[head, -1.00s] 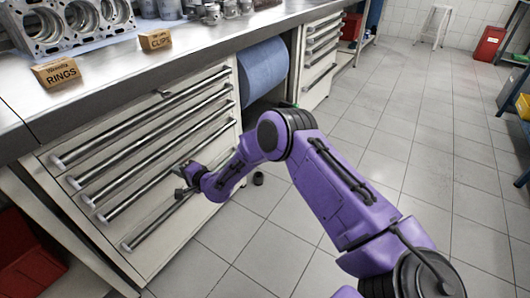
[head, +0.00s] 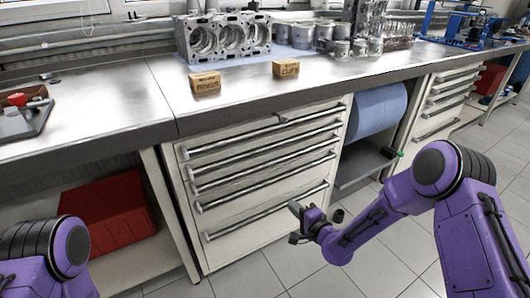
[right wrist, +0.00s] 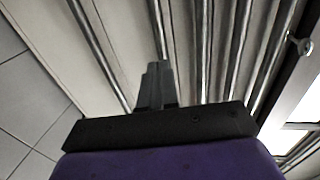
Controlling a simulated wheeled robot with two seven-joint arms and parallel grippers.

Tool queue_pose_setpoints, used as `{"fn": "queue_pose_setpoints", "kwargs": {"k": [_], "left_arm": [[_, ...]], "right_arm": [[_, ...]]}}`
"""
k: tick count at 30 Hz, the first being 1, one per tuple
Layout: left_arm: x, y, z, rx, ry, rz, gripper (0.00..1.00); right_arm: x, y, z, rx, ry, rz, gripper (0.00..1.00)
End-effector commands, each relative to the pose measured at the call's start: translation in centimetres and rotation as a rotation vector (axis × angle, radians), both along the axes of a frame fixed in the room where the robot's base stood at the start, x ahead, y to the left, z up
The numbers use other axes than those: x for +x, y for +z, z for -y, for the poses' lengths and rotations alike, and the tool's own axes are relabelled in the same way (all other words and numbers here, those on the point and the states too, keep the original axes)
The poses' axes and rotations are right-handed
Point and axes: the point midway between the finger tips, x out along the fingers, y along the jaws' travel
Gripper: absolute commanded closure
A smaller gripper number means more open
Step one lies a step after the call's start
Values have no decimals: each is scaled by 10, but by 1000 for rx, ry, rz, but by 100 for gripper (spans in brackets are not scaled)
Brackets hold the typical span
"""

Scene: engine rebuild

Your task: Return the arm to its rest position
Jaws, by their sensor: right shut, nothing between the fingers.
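My right arm is purple and comes in from the right in the head view, bent at the elbow. Its gripper (head: 297,222) is in front of the lower drawers of the white drawer cabinet (head: 240,245). In the right wrist view the two dark fingers of the right gripper (right wrist: 156,85) are together with nothing between them, and the drawer fronts with long bar handles fill the background. My left arm shows only as a purple and black joint at the lower left of the head view; its gripper is out of view.
The workbench (head: 110,105) carries an engine block (head: 225,38), boxes marked RINGS (head: 205,82) and CLIPS (head: 286,68), and several pistons. A red bin (head: 108,215) sits on the shelf below. A blue roll (head: 377,108) hangs right of the drawers. Tiled floor is open at the right.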

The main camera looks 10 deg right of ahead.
Motion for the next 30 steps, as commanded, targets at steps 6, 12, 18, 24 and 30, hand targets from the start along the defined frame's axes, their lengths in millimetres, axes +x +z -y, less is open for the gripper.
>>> {"fn": "queue_pose_setpoints", "kwargs": {"k": [6,12,18,24,30], "left_arm": [[0,0,0,0,0,0,0],[0,0,0,0,0,0,0],[0,0,0,0,0,0,0],[0,0,0,0,0,0,0],[0,76,0,1,0,1,0]], "right_arm": [[-21,-26,12,-272,-24,-35,100],[-162,-125,40,-748,39,-427,100],[-282,-160,70,-1002,156,-724,100],[-383,-167,96,-1142,268,-951,100],[-382,-94,94,-1137,268,-947,100]]}}
